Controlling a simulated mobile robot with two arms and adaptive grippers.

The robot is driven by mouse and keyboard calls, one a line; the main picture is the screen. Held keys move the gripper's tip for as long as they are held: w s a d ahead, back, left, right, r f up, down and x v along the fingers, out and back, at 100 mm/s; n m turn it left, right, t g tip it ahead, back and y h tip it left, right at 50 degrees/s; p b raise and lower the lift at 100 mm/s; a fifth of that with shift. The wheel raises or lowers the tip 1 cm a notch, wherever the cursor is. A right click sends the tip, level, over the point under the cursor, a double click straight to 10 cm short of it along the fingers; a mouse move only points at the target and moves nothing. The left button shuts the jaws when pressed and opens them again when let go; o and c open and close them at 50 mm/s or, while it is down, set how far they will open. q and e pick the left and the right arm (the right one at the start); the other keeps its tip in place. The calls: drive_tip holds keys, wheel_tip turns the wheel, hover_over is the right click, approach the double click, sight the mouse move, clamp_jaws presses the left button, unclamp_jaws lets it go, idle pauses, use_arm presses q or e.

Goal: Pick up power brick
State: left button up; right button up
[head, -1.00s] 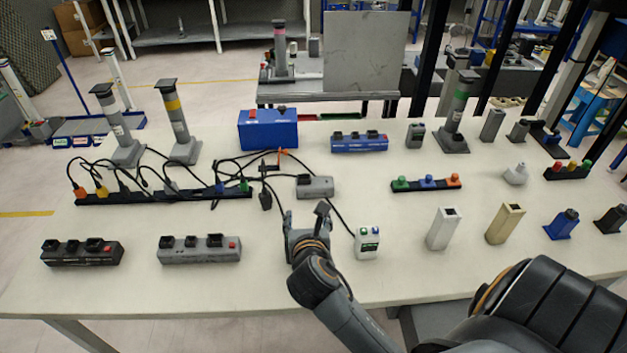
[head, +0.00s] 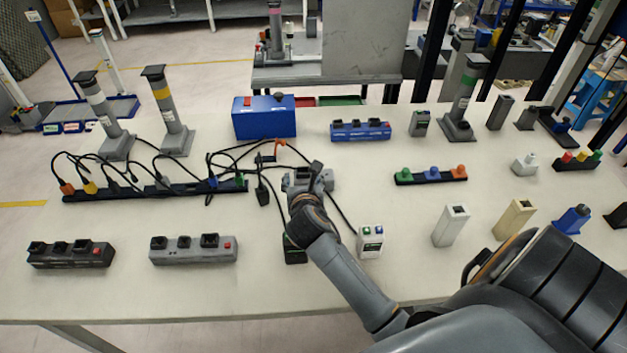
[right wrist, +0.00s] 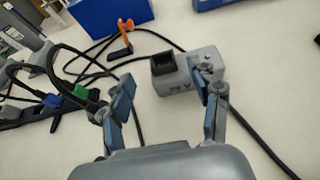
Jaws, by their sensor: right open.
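The power brick (head: 326,178) appears to be the small grey box near the middle of the table, partly hidden behind my right gripper (head: 303,180). In the right wrist view the grey power brick (right wrist: 178,82) lies flat, with a black socket on top and small knobs at its right end. My right gripper (right wrist: 161,75) is open with nothing held. Its right finger overlaps the box in the picture, and its left finger is over bare table left of it. I cannot tell whether the finger touches the box. My left gripper is not in view.
Black cables and an orange clip (right wrist: 124,32) lie beside the box. A long power strip (head: 150,190) is left, and a blue box (head: 264,124) behind. A black block (head: 295,254) and a white switch box (head: 370,243) stand in front, near my arm.

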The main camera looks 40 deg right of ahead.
sight(302, 169)
drive_tip(key=x, duration=0.5)
drive_tip(key=shift+s+f, duration=0.1)
drive_tip(key=shift+f, duration=0.2)
drive_tip(key=shift+s, duration=0.1)
drive_tip(key=shift+c, duration=0.2)
drive_tip(key=shift+r, duration=0.1)
clamp_jaws()
